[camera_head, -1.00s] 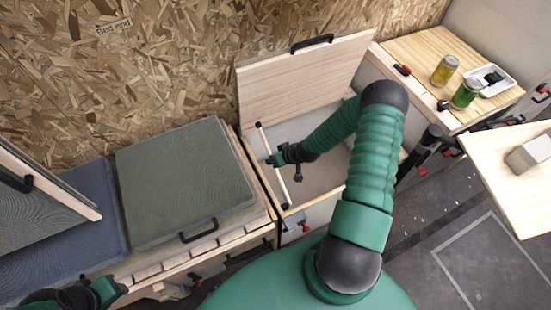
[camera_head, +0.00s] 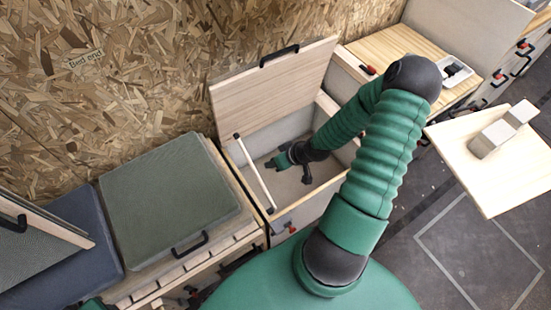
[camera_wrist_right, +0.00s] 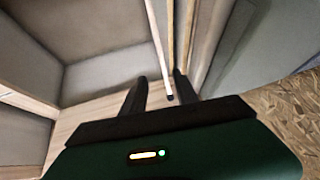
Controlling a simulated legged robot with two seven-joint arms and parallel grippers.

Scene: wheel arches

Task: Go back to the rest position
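My right arm reaches into an open wooden box with its lid (camera_head: 275,85) raised. My right gripper (camera_head: 271,164) is inside the box opening, just right of a thin white rod (camera_head: 253,172) that slants from the lid side to the front edge. In the right wrist view the two dark fingers (camera_wrist_right: 160,92) stand apart with nothing clasped. The rod (camera_wrist_right: 170,50) with its black end appears beyond and between them, seemingly apart from them. Of my left arm only a green sliver shows at the bottom left edge of the head view; its fingers are hidden.
A green cushion lid (camera_head: 170,195) with a black handle lies left of the box. A blue cushion (camera_head: 85,260) and a leaning panel (camera_head: 40,245) are farther left. A white tray (camera_head: 457,72) sits on the back counter. Pale blocks (camera_head: 492,138) lie on the right-hand table.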

